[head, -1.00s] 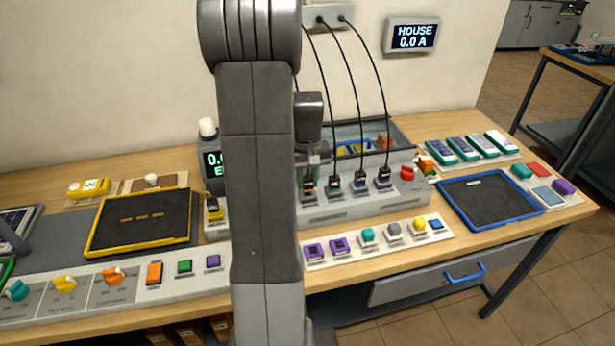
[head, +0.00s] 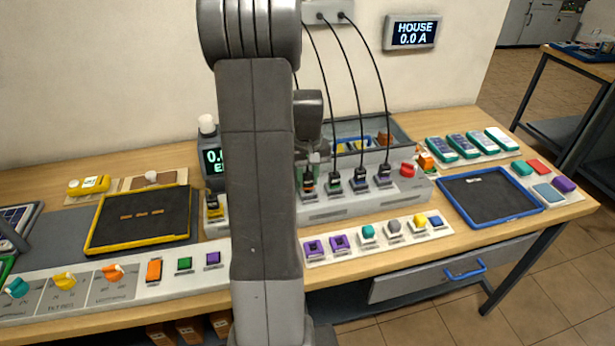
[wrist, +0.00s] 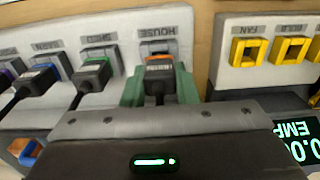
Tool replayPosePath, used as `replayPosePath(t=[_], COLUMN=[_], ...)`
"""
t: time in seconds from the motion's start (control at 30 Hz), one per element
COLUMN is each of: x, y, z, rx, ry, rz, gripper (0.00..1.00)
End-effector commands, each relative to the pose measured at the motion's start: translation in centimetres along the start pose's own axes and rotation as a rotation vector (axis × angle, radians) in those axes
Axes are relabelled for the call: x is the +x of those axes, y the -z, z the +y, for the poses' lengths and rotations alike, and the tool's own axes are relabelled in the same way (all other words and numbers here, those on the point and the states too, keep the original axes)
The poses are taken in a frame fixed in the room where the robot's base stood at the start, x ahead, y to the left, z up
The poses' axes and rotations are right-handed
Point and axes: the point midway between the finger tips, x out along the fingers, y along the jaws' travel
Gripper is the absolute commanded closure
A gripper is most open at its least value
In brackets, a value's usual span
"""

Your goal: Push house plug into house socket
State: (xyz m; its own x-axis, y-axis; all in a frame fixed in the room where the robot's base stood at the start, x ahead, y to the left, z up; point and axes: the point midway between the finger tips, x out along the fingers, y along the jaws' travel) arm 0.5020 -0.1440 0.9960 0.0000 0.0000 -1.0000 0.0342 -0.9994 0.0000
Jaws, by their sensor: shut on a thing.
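The house plug (wrist: 158,72), dark with an orange band, sits between the green fingers of my gripper (wrist: 160,82) in the wrist view. The gripper is shut on it. The plug lines up with the socket marked HOUSE (wrist: 157,46), its front end at the opening; how deep it sits I cannot tell. In the head view my gripper (head: 311,173) is at the left end of the grey socket panel (head: 345,206), with the plug (head: 308,186) under it. My arm hides part of the panel's left side.
Plugs with green (head: 335,181), blue (head: 360,179) and purple bands (head: 384,175) stand in a row to the right, their cables hanging from the wall. A red knob (head: 407,170) is at the panel's right end. The wall display (head: 412,33) reads HOUSE 0.0 A.

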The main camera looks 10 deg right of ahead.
Motion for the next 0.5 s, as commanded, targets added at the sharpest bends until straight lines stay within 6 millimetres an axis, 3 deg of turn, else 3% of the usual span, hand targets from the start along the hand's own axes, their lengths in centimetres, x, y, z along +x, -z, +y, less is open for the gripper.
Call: replayPosePath(t=[0.5], x=[0.37], y=[0.0], z=[0.0], rx=[0.0], ry=[0.0], rz=[0.0], gripper=[0.96])
